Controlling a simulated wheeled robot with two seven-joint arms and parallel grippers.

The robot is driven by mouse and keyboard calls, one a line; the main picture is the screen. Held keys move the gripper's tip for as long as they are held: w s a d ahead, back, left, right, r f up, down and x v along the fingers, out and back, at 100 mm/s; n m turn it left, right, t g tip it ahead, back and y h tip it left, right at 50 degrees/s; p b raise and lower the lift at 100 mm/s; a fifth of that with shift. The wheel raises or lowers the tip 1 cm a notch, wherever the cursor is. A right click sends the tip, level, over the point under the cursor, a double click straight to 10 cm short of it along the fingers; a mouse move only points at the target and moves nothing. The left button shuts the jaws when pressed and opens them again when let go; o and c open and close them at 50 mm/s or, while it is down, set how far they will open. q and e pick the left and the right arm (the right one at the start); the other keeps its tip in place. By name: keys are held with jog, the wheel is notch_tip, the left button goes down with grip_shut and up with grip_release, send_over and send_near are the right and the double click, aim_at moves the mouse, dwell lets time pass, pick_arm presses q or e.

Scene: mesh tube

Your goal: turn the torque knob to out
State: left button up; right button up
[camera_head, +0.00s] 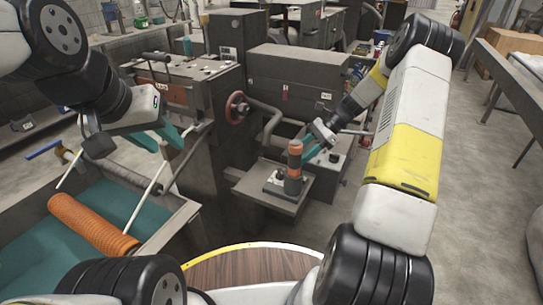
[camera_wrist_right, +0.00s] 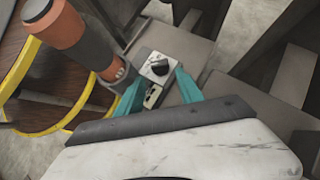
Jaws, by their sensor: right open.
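The torque knob (camera_wrist_right: 158,67) is a small black knob on a light square plate, seen in the right wrist view between and just beyond my fingertips. My right gripper (camera_wrist_right: 157,90) is open, with its two teal fingers apart and nothing between them. In the head view the right gripper (camera_head: 312,147) is behind an upright orange and dark handle (camera_head: 294,160), above the small grey panel (camera_head: 292,204). My left gripper (camera_head: 165,140) is open and empty over the tub at the left.
The orange handle (camera_wrist_right: 60,25) stands close to the knob plate. A red handwheel (camera_head: 237,107) sits on the dark machine behind. An orange mesh tube (camera_head: 92,227) lies in the teal-lined tub. A round wooden surface with a yellow rim (camera_head: 215,254) is at the front.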

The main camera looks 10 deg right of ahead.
aim_at(281, 174)
jog(key=x, duration=0.7)
jog(key=shift+r, duration=0.1)
